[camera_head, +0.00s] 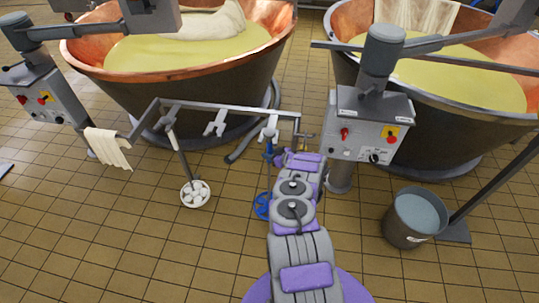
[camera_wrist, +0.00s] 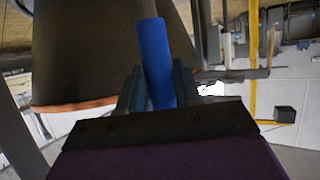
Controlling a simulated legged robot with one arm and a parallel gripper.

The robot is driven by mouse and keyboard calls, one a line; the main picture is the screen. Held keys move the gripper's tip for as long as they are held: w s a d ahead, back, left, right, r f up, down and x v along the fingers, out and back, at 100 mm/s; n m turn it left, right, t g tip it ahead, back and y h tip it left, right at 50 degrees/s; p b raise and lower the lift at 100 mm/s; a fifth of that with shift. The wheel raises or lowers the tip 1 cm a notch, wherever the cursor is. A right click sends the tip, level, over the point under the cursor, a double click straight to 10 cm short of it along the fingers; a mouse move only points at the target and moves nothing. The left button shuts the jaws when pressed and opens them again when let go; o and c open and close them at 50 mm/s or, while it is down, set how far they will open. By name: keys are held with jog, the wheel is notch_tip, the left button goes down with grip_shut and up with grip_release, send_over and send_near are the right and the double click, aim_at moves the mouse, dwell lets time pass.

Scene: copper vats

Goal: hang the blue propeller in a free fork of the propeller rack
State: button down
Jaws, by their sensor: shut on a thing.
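The blue propeller (camera_head: 262,206) hangs low beside my arm, its round blue head just above the floor and partly hidden by my arm. My gripper (camera_head: 273,155) is shut on its upright blue shaft, which stands between the jaws in the wrist view (camera_wrist: 154,62). The propeller rack (camera_head: 235,108) is a grey horizontal bar with white forks. The shaft's upper part is at the right fork (camera_head: 268,133); I cannot tell whether it rests in it. The middle fork (camera_head: 214,128) is empty. A white propeller (camera_head: 195,194) hangs from the left fork.
Two copper vats (camera_head: 185,60) (camera_head: 440,85) stand behind the rack. A control box (camera_head: 370,130) stands close right of my gripper, and another (camera_head: 45,98) stands at left. A cloth (camera_head: 107,147) hangs at the rack's left end. A bucket (camera_head: 414,218) stands at right. Floor at front left is clear.

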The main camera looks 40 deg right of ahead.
jog(key=shift+d, duration=0.1)
jog(key=c, duration=0.7)
grip_release()
jog(key=shift+s+r, duration=0.2)
jog(key=shift+s, duration=0.25)
jog(key=s+d+p, duration=0.2)
jog(key=s+p, duration=0.2)
jog(key=s, duration=0.9)
jog(key=shift+s+d+r, duration=0.2)
jog(key=shift+s+d, duration=0.05)
jog(key=shift+d, duration=0.15)
